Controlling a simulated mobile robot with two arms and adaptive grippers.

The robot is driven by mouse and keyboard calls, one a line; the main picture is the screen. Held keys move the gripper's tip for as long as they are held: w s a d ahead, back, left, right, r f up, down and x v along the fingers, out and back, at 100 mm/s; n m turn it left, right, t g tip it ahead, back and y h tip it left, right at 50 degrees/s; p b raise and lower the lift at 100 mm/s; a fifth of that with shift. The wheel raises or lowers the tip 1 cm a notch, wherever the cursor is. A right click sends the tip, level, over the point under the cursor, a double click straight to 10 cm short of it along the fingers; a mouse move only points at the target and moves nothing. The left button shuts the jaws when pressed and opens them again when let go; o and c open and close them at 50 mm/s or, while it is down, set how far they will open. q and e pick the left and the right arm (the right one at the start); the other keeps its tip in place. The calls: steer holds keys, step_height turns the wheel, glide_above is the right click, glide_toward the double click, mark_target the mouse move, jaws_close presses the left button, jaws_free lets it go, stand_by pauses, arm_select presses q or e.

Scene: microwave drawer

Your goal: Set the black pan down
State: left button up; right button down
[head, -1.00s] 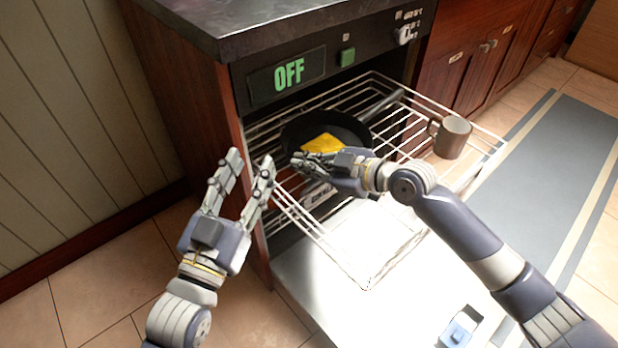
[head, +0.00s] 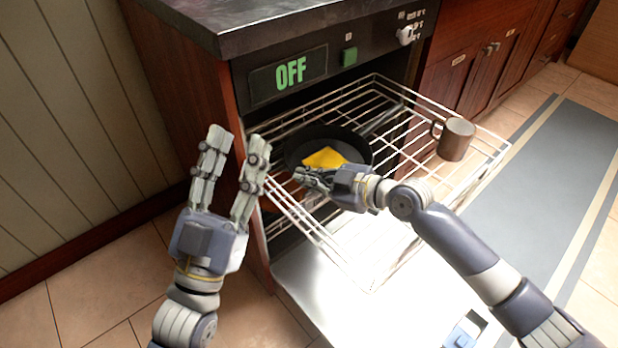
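The black pan (head: 294,150) is at the wire rack (head: 474,182) that is pulled out of the oven, with its handle pointing to the upper right. A yellow flat piece (head: 325,158) lies in it. My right gripper (head: 304,178) is at the pan's near rim and appears shut on it; the fingers hide the exact contact. Whether the pan's underside touches the rack wires is hard to tell. My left gripper (head: 236,150) is open and empty, left of the pan and in front of the cabinet's left edge.
The front of the rack is bare. A bright, lowered door-like surface (head: 325,285) lies beneath it.

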arm_select(q)
steer(key=shift+s+r, duration=0.15)
arm_select(e)
steer(key=shift+r, duration=0.1)
steer(key=c, duration=1.8)
jaws_free()
steer(key=p+v, duration=0.1)
steer(key=v, duration=0.5)
steer(key=shift+d, duration=0.15)
steer(key=shift+s+d+r+p, duration=0.25)
steer(key=shift+s+d+p, duration=0.15)
steer(key=shift+d, duration=0.1)
arm_select(q)
steer(key=w+f+g+y, duration=0.1)
steer(key=w+f+g, duration=0.2)
steer(key=f, duration=0.4)
steer(key=shift+w+g+y, duration=0.15)
steer(key=shift+g+y, duration=0.15)
steer(key=shift+g, duration=0.4)
